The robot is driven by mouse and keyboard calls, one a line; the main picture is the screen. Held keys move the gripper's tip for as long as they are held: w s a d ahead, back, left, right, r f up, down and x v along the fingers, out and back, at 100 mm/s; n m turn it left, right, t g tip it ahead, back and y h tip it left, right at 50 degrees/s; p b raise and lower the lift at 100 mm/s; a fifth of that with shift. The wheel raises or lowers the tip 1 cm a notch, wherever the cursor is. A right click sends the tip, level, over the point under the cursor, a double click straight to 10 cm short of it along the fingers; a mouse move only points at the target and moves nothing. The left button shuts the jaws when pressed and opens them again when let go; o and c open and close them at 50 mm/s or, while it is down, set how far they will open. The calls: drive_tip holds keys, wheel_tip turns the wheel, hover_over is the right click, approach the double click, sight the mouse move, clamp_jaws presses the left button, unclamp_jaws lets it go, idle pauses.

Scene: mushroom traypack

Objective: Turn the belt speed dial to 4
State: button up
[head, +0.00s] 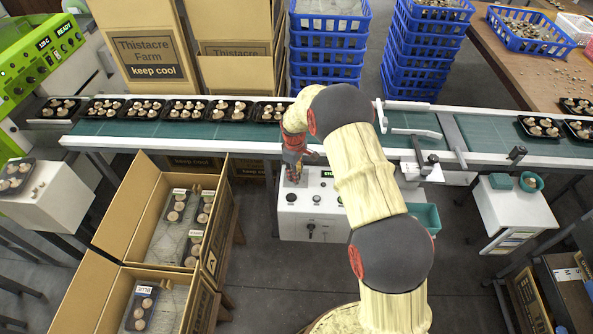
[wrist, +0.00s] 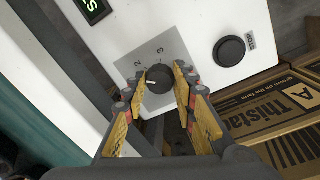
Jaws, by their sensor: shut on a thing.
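The belt speed dial (wrist: 160,76) is a dark round knob with a short white mark, set on a grey scale plate (wrist: 150,58) on the white control box (head: 312,210). In the wrist view the numbers 2 and 3 show above it; other numbers are hidden or too small to read. The mark points toward the left in that view. My gripper (wrist: 160,80) is closed around the dial, one finger on each side. In the head view my gripper (head: 293,168) reaches down to the top of the box and hides the dial.
A black button (wrist: 229,51) sits right of the dial in the wrist view, and a green display (wrist: 93,8) at upper left. The green belt (head: 180,129) with mushroom trays runs behind the box. Open cartons (head: 147,205) stand at left.

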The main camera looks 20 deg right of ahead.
drive_tip(key=m+p, duration=0.1)
drive_tip(key=m, duration=0.2)
drive_tip(key=shift+m, duration=0.4)
drive_tip(key=m+p, duration=0.1)
drive_tip(key=m, duration=0.2)
drive_tip(key=shift+a+m, duration=0.1)
drive_tip(key=shift+m, duration=0.2)
drive_tip(key=m, duration=0.3)
drive_tip(key=shift+m+g, duration=0.4)
drive_tip(key=m, duration=0.3)
drive_tip(key=shift+w+m+p, duration=0.1)
drive_tip(key=shift+m+p, duration=0.2)
drive_tip(key=shift+p, duration=0.1)
drive_tip(key=m, duration=0.7)
drive_tip(key=shift+w+a+g+p, duration=0.1)
drive_tip(key=shift+g+p, duration=0.2)
drive_tip(key=shift+p, duration=0.05)
drive_tip(key=m, duration=0.6)
drive_tip(key=shift+w+y+p, duration=0.1)
drive_tip(key=shift+y+p, duration=0.25)
drive_tip(key=shift+y, duration=0.05)
drive_tip(key=shift+m, duration=0.4)
